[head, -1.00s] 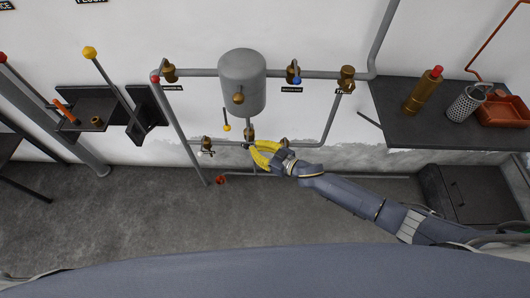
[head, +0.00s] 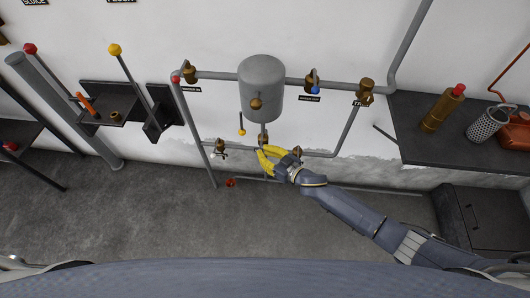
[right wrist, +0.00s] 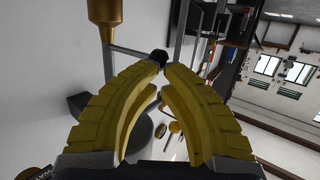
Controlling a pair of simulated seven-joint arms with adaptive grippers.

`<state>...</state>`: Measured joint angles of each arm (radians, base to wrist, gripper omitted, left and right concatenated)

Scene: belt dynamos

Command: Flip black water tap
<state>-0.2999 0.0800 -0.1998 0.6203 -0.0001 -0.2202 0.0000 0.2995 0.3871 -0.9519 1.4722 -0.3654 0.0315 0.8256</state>
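The black water tap (right wrist: 158,56) shows as a small black knob in the right wrist view, right at the tips of my yellow fingers. My right gripper (right wrist: 161,68) has its fingertips drawn close together, with the knob between them; their inner ends cover part of it. In the head view my right gripper (head: 258,153) is at the pipework below the grey tank (head: 262,85). The tap is too small and covered there to make out clearly. My left gripper is in neither view.
Brass valves with a red knob (head: 176,79) and a blue knob (head: 315,90) sit on the upper pipe. A yellow-tipped lever (head: 241,131) hangs left of my gripper. A dark shelf (head: 420,146) at right carries a brass bottle (head: 443,108) and a perforated cup (head: 487,124).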

